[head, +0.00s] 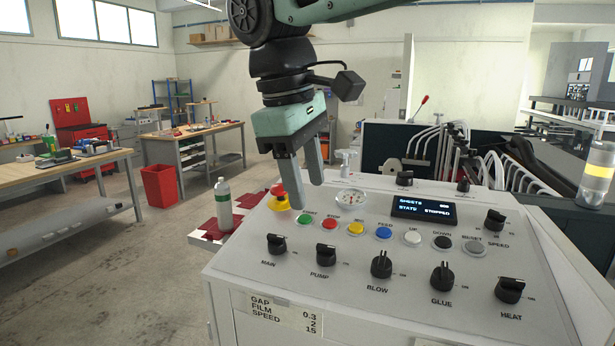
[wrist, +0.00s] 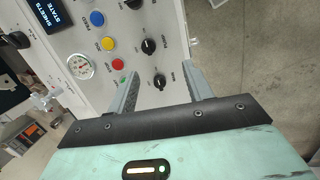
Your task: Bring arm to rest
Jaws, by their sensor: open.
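My gripper (head: 304,194) hangs from my arm with its two grey fingers pointing down, open and empty, above the back left of the control panel (head: 345,262). In the wrist view its fingers (wrist: 159,70) are spread apart over the panel, with the black main knob (wrist: 159,81) showing between them. The red and yellow emergency stop button (head: 280,197) is just left of the fingers in the head view. The display (head: 424,210) reads "STATE STOPPED". I cannot tell how far the fingertips are above the panel.
A row of coloured buttons, including green (head: 303,219) and blue (head: 384,232), crosses the panel above several black knobs (head: 381,265). A gauge (head: 351,198) is behind. A bottle (head: 223,203) stands left of the panel. Workbenches (head: 192,143) and a red bin (head: 160,186) are farther left; the floor (head: 110,270) between is clear.

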